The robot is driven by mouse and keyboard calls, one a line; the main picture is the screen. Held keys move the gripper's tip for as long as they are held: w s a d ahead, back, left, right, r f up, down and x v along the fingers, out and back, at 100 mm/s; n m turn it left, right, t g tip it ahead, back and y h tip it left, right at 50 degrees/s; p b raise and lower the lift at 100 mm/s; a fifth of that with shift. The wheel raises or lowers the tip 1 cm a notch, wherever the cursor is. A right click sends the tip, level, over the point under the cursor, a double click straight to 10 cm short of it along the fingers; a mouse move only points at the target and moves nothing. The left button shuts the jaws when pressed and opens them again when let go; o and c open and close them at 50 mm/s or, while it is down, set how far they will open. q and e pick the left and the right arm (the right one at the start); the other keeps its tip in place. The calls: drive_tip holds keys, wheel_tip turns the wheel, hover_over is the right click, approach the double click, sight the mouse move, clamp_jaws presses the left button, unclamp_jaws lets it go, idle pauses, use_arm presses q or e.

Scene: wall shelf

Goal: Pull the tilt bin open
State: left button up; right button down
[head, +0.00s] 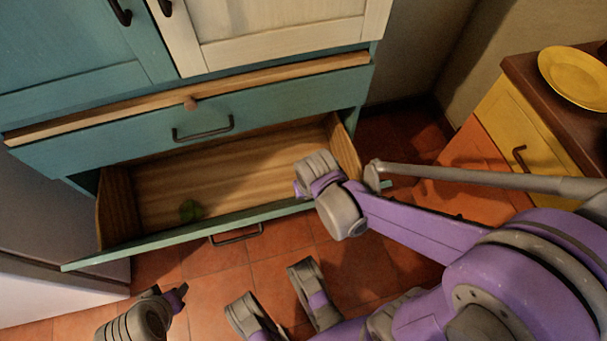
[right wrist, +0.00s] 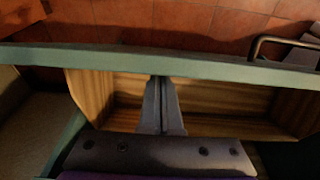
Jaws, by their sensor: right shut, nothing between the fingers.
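The bin (head: 235,165) under the teal cabinet stands open, with wooden inside and side walls. Its teal front (head: 160,240) leans out over the floor and bears a dark handle (head: 237,235). My right gripper (head: 300,188) is at the bin's right end. In the right wrist view its fingers (right wrist: 163,82) are shut and empty over the wooden interior, pointing at the front's inner side; contact cannot be told. My left gripper (head: 172,298) is low in the head view, apart from the bin; its jaw opening is unclear.
Above the bin are a teal drawer (head: 150,140) with a dark handle and a wooden board (head: 270,83) with a knob. At right, a counter (head: 525,75) bears a yellow plate (head: 575,75), with yellow and orange fronts below. Tiled floor (head: 175,265) lies before the bin.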

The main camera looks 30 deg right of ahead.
drive_tip(key=shift+t, duration=0.5)
drive_tip(key=s, duration=0.1)
drive_tip(key=s+f, duration=0.1)
drive_tip(key=s+a+f, duration=0.1)
drive_tip(key=s, duration=0.1)
drive_tip(key=shift+s+a+b, duration=0.1)
drive_tip(key=shift+b, duration=0.25)
drive_tip(key=w+r+p, duration=0.1)
drive_tip(key=w+d+r+p, duration=0.1)
drive_tip(key=w+r, duration=0.1)
drive_tip(key=shift+r, duration=0.3)
drive_tip(key=p+v, duration=0.4)
drive_tip(key=v, duration=0.3)
drive_tip(key=shift+s+a, duration=0.15)
drive_tip(key=shift+s, duration=0.05)
drive_tip(key=shift+s+r+p, duration=0.2)
drive_tip(key=shift+r+p, duration=0.15)
drive_tip(key=shift+r, duration=0.3)
drive_tip(key=shift+a+r, duration=0.1)
